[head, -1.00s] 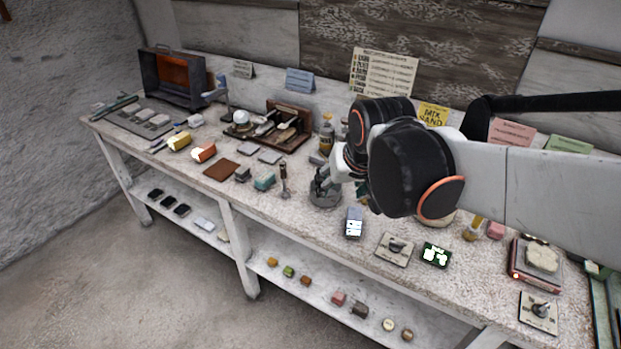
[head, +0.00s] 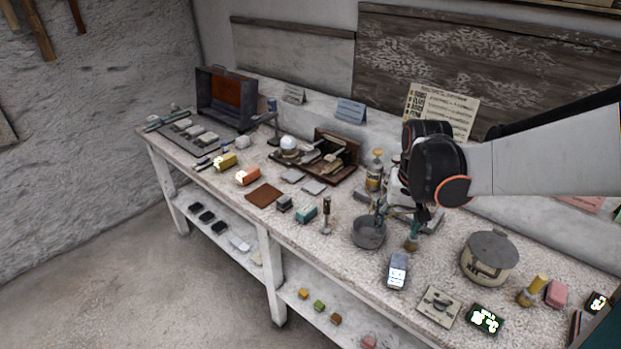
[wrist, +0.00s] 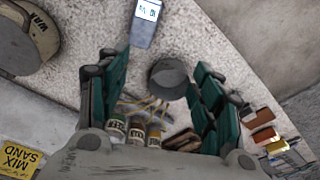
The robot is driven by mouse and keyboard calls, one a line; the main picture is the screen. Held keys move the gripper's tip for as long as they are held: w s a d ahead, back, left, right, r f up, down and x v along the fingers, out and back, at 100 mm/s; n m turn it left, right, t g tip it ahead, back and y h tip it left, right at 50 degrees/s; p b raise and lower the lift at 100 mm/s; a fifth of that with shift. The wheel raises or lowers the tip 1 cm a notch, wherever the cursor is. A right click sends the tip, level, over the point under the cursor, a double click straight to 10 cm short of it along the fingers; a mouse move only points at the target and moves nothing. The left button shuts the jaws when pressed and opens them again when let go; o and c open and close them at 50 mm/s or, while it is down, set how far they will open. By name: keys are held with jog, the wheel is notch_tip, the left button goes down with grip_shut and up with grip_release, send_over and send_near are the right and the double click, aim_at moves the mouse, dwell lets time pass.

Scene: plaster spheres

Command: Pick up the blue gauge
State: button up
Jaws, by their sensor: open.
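The gauge, a small blue-grey block with a lit white display (head: 397,270), lies on the bench near its front edge. It also shows at the top of the wrist view (wrist: 146,22). My gripper (head: 396,224) is open and empty above the bench, behind the gauge in the head view. In the wrist view my teal-padded fingers (wrist: 160,88) are spread apart, with the gauge beyond their tips. Nothing covers the gauge in the wrist view.
A grey cup (head: 368,233) stands close to my gripper, left of the gauge. A lidded pot (head: 488,258) stands to the right. A card with a small part (head: 438,306) and a green board (head: 485,319) lie right of the gauge. Bottles (head: 375,172) stand behind.

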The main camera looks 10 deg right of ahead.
jog(key=s+d+f+m+g, duration=0.1)
jog(key=d+f+g, duration=0.1)
jog(key=d+f, duration=0.15)
jog(key=b, duration=0.3)
send_near(398, 265)
jog(key=f, duration=0.3)
jog(key=s+f, duration=0.1)
jog(key=f, duration=0.1)
jog(key=shift+d+f, duration=0.1)
jog(key=shift+d, duration=0.25)
jog(key=f+b, duration=0.1)
jog(key=f, duration=0.2)
jog(key=f+b, duration=0.1)
jog(key=shift+w+a+f+b, duration=0.2)
jog(key=shift+w+f+b, duration=0.05)
jog(key=shift+w+b, duration=0.1)
jog(key=shift+f, duration=0.35)
jog(key=shift+f+b, duration=0.25)
jog(key=shift+b, duration=0.05)
jog(key=c, duration=1.2)
